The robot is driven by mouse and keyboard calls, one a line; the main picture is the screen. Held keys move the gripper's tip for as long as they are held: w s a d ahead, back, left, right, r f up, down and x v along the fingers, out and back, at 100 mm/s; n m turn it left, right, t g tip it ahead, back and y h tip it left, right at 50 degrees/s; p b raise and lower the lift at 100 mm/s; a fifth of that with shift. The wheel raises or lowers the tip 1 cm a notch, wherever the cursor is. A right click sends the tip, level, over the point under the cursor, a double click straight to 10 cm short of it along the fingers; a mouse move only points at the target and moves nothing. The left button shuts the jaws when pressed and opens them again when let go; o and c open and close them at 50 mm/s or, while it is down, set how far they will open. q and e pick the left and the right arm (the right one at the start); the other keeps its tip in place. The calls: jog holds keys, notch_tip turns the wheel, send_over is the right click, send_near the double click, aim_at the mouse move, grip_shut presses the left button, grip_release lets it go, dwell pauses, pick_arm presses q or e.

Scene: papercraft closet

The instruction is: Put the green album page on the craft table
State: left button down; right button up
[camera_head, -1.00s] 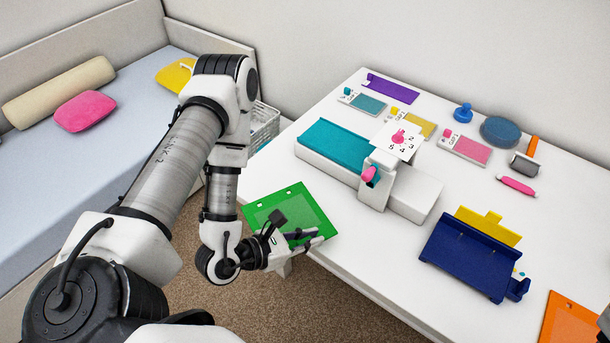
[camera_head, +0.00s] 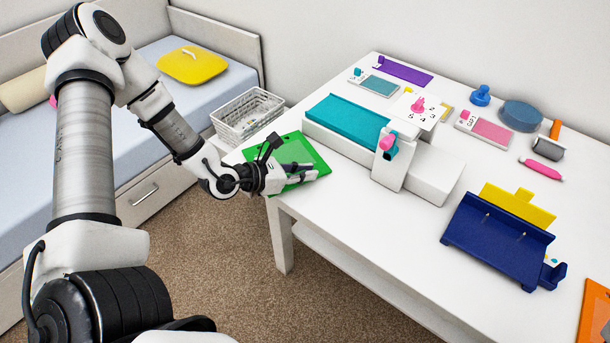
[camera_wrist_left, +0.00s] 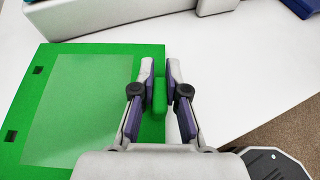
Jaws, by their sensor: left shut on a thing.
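The green album page (camera_head: 292,150) is held by its edge over the near left corner of the white craft table (camera_head: 345,215). My left gripper (camera_head: 306,173) is shut on the page's green grip tab. In the left wrist view, the fingers (camera_wrist_left: 160,90) pinch this tab from both sides. The page (camera_wrist_left: 85,95) spreads to the left of the fingers there, with a paler panel and two dark marks along its far left edge. The page looks roughly level; I cannot tell whether it touches the tabletop. My right gripper is not in view.
A teal and white machine (camera_head: 345,128) stands just right of the page. A navy and yellow holder (camera_head: 497,238) is on the right. Stamps and ink pads (camera_head: 483,130) lie at the back. A white basket (camera_head: 245,113) is beyond the table's left side. The table's front middle is clear.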

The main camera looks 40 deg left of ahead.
pick_arm(q)
jog(key=shift+a+f, duration=0.1)
jog(key=shift+f, duration=0.05)
jog(key=shift+f, duration=0.15)
jog(key=c, duration=1.2)
grip_release()
